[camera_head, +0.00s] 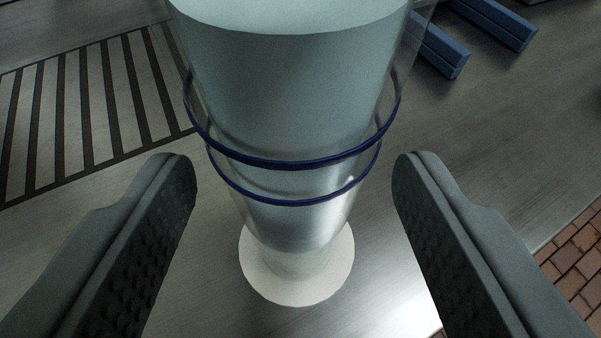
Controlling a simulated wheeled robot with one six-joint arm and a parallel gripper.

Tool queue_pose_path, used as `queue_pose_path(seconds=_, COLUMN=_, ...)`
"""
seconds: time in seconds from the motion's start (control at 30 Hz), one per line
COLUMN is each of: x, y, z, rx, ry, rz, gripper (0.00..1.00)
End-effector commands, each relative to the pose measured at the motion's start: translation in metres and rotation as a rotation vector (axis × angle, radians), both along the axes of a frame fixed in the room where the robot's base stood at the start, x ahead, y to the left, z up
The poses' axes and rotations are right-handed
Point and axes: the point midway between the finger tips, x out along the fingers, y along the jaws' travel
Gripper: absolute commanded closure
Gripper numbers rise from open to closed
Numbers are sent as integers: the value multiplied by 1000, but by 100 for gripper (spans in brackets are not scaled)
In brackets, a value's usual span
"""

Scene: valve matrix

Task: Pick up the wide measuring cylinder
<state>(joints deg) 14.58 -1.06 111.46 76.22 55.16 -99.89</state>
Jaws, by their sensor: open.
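The wide measuring cylinder (290,110) stands upright in the middle of the view. It is clear, with a pale blue-grey filling, two dark blue rings and a round white base (296,290). Its top runs out of the upper edge of the picture. My gripper (294,180) is open, with one dark finger to the left and one to the right of the cylinder. Gaps show between both fingers and the cylinder in the picture. I cannot tell how far the fingers are from it in depth.
The cylinder stands on a grey metal surface (480,150). A slotted grille (90,110) lies to the left. Two blue blocks (435,50) lie at the upper right. Brick paving (578,250) shows beyond the surface's edge at the lower right.

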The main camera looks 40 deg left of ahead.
Motion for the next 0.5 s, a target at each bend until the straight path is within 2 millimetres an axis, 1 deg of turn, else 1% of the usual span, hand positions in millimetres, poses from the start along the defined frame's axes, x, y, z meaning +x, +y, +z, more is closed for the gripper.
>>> queue_pose_path(seconds=0.1, x=12, y=12, z=-7, rx=1, ry=2, rz=2, gripper=40)
queue_pose_path(seconds=0.2, x=17, y=17, z=-10, rx=0, ry=2, rz=1, gripper=40)
queue_pose_path(seconds=0.43, x=18, y=18, z=-12, rx=0, ry=4, rz=1, gripper=40)
queue_pose_path(seconds=0.5, x=18, y=18, z=-13, rx=-1, ry=5, rz=2, gripper=54)
